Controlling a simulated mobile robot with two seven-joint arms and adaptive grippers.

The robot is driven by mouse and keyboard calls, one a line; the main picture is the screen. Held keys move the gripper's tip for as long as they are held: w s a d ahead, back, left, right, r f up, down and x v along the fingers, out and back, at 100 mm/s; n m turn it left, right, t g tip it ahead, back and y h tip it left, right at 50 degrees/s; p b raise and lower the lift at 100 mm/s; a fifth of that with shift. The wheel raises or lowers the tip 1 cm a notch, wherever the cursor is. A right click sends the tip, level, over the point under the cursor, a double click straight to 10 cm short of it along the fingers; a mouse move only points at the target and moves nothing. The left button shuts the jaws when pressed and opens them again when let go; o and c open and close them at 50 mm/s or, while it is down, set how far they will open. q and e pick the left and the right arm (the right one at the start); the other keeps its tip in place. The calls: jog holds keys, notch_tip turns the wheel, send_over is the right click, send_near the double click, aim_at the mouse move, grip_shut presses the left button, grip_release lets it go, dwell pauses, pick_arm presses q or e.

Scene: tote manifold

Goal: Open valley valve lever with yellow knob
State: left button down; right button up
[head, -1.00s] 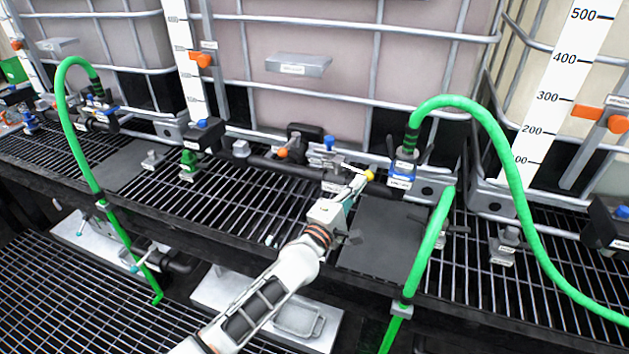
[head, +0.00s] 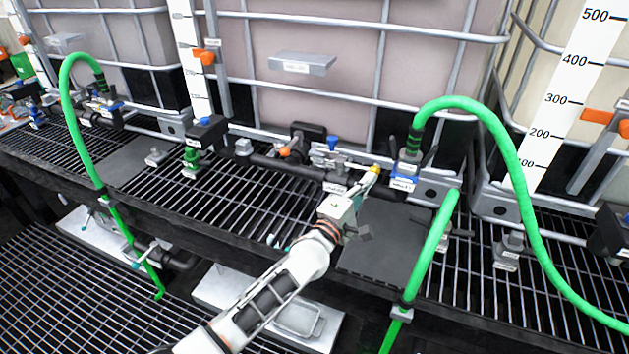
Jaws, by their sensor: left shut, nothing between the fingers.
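The yellow knob (head: 375,169) shows at the end of a pale lever on the dark manifold pipe (head: 287,167), just left of the green hose's blue coupling. My left gripper (head: 368,182) is shut and empty, with its fingertips right at the yellow knob. Whether they touch it I cannot tell. The gripper body hides part of the valve below the knob. An orange knob (head: 285,152) and a blue knob (head: 332,141) stand further left along the same pipe. My right gripper is not in view.
A green hose (head: 512,160) arches from its blue coupling (head: 404,176) close to the right of the knob. Large caged totes (head: 330,110) stand behind. A dark flat plate (head: 380,245) lies on the grating beside my arm.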

pick_arm(q)
jog(key=shift+d+r, duration=0.1)
jog(key=shift+r, duration=0.2)
jog(key=v, duration=1.2)
jog(key=shift+f, duration=0.3)
jog(key=s+a+f+m+g+y, duration=0.6)
jog(key=s+a+f+m, duration=1.1)
jog(key=s+a+f, duration=0.4)
notch_tip(320, 180, down, 4)
jog(key=s+y, duration=0.1)
jog(key=s, duration=0.1)
jog(key=shift+s+a+m, duration=0.4)
jog(key=shift+d+f, duration=0.1)
jog(key=shift+f, duration=0.05)
